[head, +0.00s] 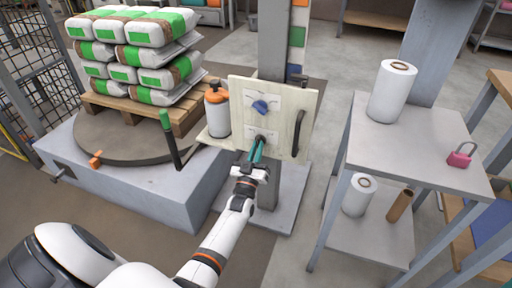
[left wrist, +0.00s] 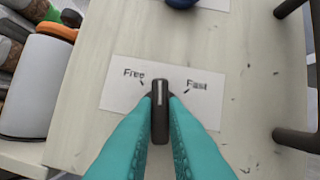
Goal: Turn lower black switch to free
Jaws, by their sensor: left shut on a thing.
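The lower black switch (left wrist: 160,112) is on a pale wooden board (head: 292,112), over a white label (left wrist: 118,98) reading "Free" at left and "Fast" at right. Its pale mark points up, between the two words. My left gripper (left wrist: 158,118) is shut on the black switch, one teal finger on each side. In the head view my left gripper (head: 258,150) reaches the board from below, and its fingers partly hide the switch. My right gripper is not in view.
A blue knob (head: 260,107) sits above the switch. A black handle (head: 298,131) is on the board's right side, and an orange-capped bottle (head: 217,112) stands at its left. A green-gripped lever (head: 168,136) stands further left. A grey table (head: 425,145) is at right.

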